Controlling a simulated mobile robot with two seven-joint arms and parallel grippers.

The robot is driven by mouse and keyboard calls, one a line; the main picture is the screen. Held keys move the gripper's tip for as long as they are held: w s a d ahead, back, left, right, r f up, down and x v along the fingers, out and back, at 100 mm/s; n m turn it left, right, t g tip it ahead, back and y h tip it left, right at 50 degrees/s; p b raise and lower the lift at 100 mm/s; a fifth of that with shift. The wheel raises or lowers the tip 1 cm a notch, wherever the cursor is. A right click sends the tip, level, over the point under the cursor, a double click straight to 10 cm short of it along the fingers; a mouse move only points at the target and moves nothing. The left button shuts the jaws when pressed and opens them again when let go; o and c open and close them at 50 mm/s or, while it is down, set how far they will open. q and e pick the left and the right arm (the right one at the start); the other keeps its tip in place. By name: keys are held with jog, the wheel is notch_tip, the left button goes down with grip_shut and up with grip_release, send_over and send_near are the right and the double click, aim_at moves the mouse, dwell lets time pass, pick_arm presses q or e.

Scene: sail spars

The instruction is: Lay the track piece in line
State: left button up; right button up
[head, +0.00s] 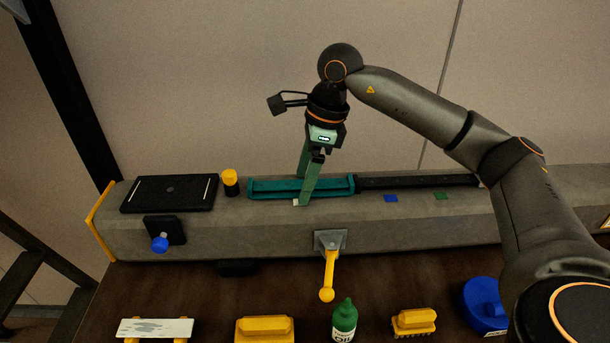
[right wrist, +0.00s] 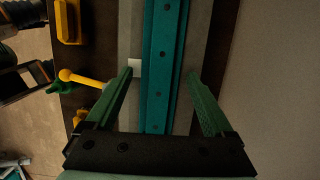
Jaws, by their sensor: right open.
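The teal track piece (head: 270,188) lies lengthwise on top of the grey beam (head: 280,228). Its right end meets or nearly meets the black track (head: 420,181), roughly in line; I cannot tell whether there is a small gap. My right gripper (head: 302,191) points down over the piece, towards its right half, with one finger on each side. In the right wrist view the teal piece (right wrist: 160,60) runs between the open green fingers, with a gap on both sides. My left gripper is not in view.
A white square (head: 295,202), blue square (head: 391,198) and green square (head: 440,195) mark the beam. A yellow-topped cylinder (head: 230,182) and black plate (head: 170,193) stand left. A yellow lever (head: 328,275) hangs in front. Brushes, a green bottle (head: 344,318) and a blue object (head: 485,305) line the front.

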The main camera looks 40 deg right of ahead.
jog(key=shift+r, duration=0.1)
jog(key=p+v, duration=0.2)
jog(key=a+p+v, duration=0.1)
jog(key=p+v, duration=0.3)
jog(key=shift+w+a+r, duration=0.1)
jog(key=shift+w+r, duration=0.25)
jog(key=shift+r, duration=0.2)
dwell(0.4)
